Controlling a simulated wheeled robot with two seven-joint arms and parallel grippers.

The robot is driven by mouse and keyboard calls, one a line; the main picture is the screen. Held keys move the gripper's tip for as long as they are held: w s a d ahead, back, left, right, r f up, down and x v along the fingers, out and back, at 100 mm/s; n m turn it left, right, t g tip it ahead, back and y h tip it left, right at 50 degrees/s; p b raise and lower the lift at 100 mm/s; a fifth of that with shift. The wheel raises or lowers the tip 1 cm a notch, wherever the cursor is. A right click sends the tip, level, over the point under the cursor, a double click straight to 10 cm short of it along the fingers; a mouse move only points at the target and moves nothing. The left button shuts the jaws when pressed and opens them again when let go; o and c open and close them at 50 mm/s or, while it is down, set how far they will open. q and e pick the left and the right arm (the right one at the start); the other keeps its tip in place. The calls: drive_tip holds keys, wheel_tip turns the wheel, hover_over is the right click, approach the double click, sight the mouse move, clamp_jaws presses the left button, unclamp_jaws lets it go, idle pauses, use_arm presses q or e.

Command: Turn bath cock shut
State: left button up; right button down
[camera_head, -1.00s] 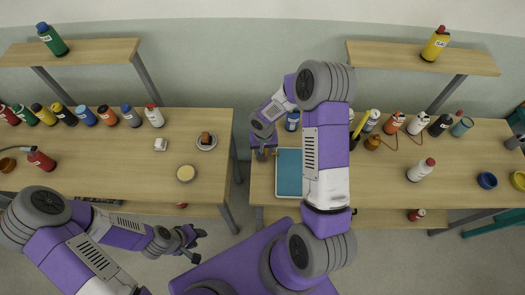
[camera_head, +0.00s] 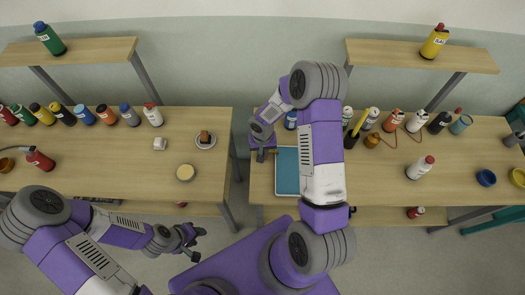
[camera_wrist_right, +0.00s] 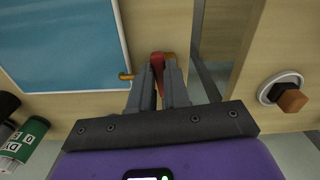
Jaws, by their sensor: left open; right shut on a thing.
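The blue-filled bath (camera_head: 287,172) lies on the right-hand table near its left end. It also shows at the upper left of the right wrist view (camera_wrist_right: 65,45). Beside its edge is the bath cock, with a red handle (camera_wrist_right: 157,62) and brass-coloured parts. My right gripper (camera_wrist_right: 162,80) is shut on the red handle, which shows between its fingertips. In the head view my right gripper (camera_head: 262,150) is small beside the bath, and the cock cannot be made out there. My left gripper (camera_head: 196,240) is open and empty, in front of the left-hand table.
A gap separates the left table (camera_head: 110,165) from the right table (camera_head: 400,195). Several bottles line both tables' back edges. A dish with a brown block (camera_head: 205,139) sits near the gap. A white bottle (camera_head: 420,168) lies on the right table. Shelves hang above.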

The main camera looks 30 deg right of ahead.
drive_tip(key=n, duration=0.1)
drive_tip(key=d+n+b, duration=0.1)
drive_tip(key=n, duration=0.1)
drive_tip(key=shift+s+n+b, duration=0.1)
drive_tip(key=shift+n+b, duration=0.2)
drive_tip(key=n, duration=0.2)
drive_tip(key=d+n+b, duration=0.1)
drive_tip(key=n, duration=0.1)
drive_tip(key=shift+n, duration=0.3)
drive_tip(key=n, duration=0.3)
drive_tip(key=d+n, duration=0.1)
drive_tip(key=shift+w, duration=0.3)
drive_tip(key=shift+w+d+n, duration=0.2)
drive_tip(key=shift+n, duration=0.85)
drive_tip(key=shift+w+d+n, duration=0.15)
drive_tip(key=shift+w+n, duration=0.05)
drive_tip(key=shift+n, duration=0.85)
drive_tip(key=c, duration=1.1)
unclamp_jaws()
